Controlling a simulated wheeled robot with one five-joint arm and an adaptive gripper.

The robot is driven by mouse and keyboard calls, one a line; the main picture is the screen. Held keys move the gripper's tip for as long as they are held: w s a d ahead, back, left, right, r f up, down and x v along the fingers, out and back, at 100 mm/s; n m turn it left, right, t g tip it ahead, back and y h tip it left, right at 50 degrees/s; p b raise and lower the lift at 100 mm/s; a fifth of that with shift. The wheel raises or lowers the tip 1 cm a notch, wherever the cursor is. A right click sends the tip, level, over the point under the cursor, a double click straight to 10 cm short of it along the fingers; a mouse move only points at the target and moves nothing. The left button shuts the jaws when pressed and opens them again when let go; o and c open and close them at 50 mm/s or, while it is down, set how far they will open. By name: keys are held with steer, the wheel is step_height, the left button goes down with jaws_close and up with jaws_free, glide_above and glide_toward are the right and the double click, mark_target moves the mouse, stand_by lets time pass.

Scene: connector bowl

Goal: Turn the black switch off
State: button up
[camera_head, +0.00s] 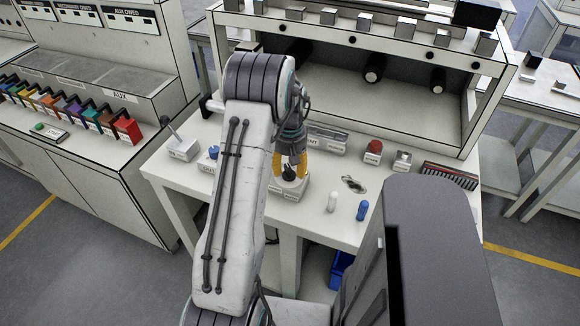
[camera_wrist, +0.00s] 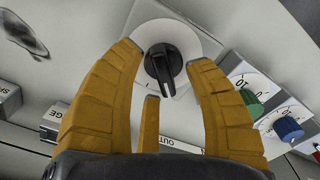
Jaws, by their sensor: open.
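The black switch (camera_wrist: 162,68) is a rotary knob on a white round dial. In the wrist view it lies between and just beyond the tips of my gripper's yellow fingers (camera_wrist: 160,62). The fingers are spread, with one on each side of the knob and a third, shorter-looking one below. I cannot tell whether any finger touches the knob. In the head view my gripper (camera_head: 290,178) is over a small white box (camera_head: 291,190) on the workbench, and the dark knob is partly visible between its fingers. The dial's markings are not readable.
A green knob (camera_wrist: 250,99) and a blue knob (camera_wrist: 288,129) sit close on the right in the wrist view. In the head view, a lever box (camera_head: 183,149) is left, and a red button (camera_head: 374,147) and white and blue pegs (camera_head: 362,210) are right on the bench.

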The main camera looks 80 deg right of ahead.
steer(key=shift+o, duration=0.2)
jaws_close()
steer(key=shift+m, duration=0.3)
steer(key=m+b, duration=0.1)
steer(key=m, duration=0.2)
steer(key=shift+s+m, duration=0.15)
steer(key=shift+m, duration=0.15)
steer(key=shift+s+a+m+b, duration=0.15)
steer(key=shift+m+b, duration=0.55)
steer(key=shift+m, duration=1.5)
